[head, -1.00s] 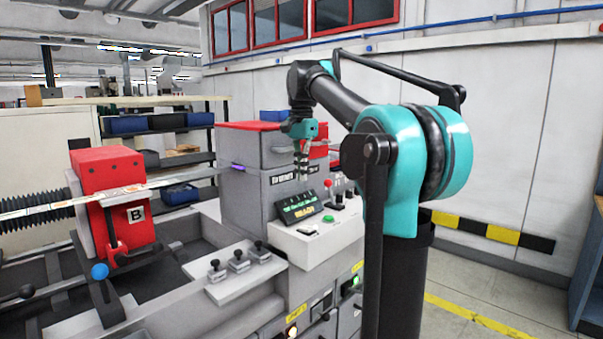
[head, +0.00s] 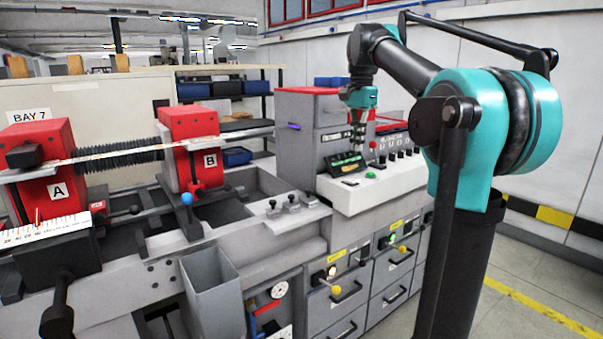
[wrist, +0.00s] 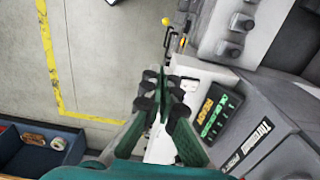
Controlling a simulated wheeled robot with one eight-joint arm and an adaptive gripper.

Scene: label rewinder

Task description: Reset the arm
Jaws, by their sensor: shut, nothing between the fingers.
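My arm rises at the right of the head view, with a teal shoulder and dark links. My gripper (head: 359,133) hangs pointing down in front of the grey control cabinet (head: 300,145), above the white control panel. Its fingers are together and hold nothing. In the wrist view my gripper (wrist: 160,92) shows its dark green fingers close together over the edge of the machine. The lit display (head: 346,164) stands just below and left of the gripper in the head view. It also shows in the wrist view (wrist: 213,116), right of the fingers.
Red block A (head: 50,175) and red block B (head: 194,150) stand on the machine at the left, with a strip running across them. A grey bin (head: 212,290) is at the front. Drawers (head: 395,260) fill the machine's front. Open floor (wrist: 100,50) shows beside the machine.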

